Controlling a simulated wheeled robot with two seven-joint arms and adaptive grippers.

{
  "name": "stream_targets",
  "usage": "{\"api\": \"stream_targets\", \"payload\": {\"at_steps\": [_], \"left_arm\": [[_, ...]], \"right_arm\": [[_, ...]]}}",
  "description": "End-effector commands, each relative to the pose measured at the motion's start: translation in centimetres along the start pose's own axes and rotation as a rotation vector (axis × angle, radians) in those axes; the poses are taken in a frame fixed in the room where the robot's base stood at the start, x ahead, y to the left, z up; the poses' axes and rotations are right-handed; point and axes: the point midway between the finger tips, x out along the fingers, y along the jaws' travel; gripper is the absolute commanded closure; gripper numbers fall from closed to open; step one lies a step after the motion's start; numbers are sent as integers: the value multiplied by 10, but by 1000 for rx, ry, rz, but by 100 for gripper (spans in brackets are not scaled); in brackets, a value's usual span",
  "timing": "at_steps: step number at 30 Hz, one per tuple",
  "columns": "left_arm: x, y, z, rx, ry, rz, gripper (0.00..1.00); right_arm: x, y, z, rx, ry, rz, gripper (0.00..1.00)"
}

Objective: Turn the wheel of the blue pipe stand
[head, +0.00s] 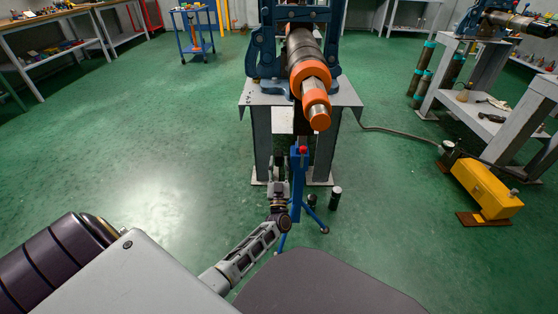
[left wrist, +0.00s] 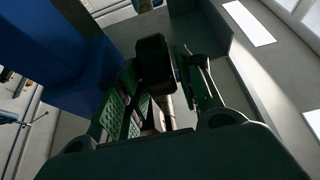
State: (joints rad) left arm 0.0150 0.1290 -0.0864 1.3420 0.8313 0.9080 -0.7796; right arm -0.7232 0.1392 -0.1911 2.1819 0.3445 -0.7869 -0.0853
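The blue pipe stand (head: 298,183) stands on the floor in front of the vise bench, with a red part near its top and splayed legs. I cannot make out its wheel clearly in the head view. My left gripper (head: 278,163) points up just left of the stand's column. In the left wrist view my left gripper (left wrist: 160,85) has its fingers apart around a dark blocky part (left wrist: 154,62). I cannot tell whether they touch it, or whether it belongs to the wheel. A blue surface fills the left of that view. My right gripper is not in view.
A grey vise bench (head: 345,94) holds a blue vise with a dark, orange-ringed pipe (head: 308,72) reaching over the stand. Small dark cylinders (head: 335,198) stand beside the stand's legs. A yellow unit (head: 487,190) is at right. The green floor at left is clear.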

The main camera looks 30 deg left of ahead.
Motion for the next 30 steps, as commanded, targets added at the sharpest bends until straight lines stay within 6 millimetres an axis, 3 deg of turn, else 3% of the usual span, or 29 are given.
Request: {"api": "stream_targets", "payload": {"at_steps": [18, 30], "left_arm": [[-81, 0, 0, 1, -1, -1, 64], [-91, 0, 0, 1, 0, -1, 64]], "right_arm": [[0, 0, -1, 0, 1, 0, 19], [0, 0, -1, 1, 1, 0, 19]]}}
